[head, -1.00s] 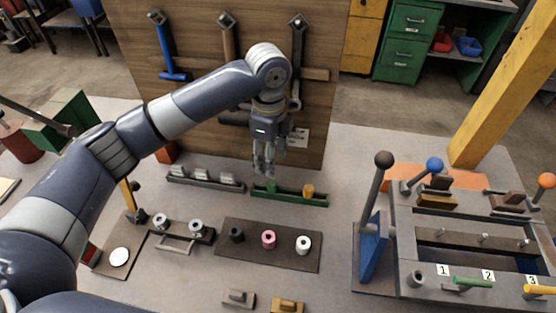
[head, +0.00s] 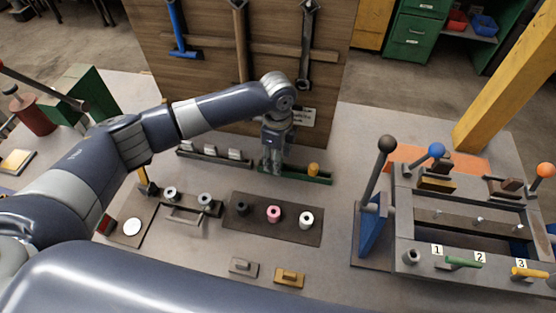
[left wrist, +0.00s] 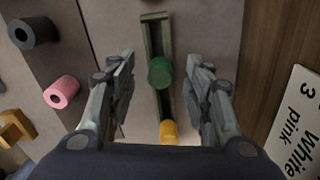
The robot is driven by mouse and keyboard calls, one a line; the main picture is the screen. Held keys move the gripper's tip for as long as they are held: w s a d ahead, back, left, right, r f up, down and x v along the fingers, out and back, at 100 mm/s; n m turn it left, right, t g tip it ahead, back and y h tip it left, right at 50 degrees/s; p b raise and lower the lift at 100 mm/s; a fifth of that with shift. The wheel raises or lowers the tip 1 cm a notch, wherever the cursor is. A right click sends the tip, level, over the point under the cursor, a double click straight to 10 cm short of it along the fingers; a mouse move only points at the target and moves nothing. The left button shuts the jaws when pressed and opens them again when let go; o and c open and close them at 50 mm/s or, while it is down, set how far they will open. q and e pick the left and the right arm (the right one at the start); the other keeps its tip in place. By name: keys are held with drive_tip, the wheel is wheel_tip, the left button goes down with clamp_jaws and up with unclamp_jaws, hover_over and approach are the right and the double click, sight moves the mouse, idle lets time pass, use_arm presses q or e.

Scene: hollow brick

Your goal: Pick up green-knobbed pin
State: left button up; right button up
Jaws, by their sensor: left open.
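The green-knobbed pin shows in the left wrist view as a round green knob (left wrist: 160,72), seen from above in the long green rack (left wrist: 152,30). A yellow-knobbed pin (left wrist: 168,132) stands in the same rack. My left gripper (left wrist: 160,80) is open, with one finger on each side of the green knob and apart from it. In the head view my left gripper (head: 272,167) points down at the left part of the green rack (head: 318,179) and hides the green knob there. The yellow knob (head: 313,169) shows to its right. My right gripper is not in view.
A brown board (head: 235,240) with black, pink and white rollers lies in front of the rack. A grey rack (head: 215,155) stands to the left. The wooden tool panel (head: 220,100) rises behind. A lever fixture (head: 400,220) stands at right.

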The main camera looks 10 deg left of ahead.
use_arm(q)
clamp_jaws()
idle(0.3)
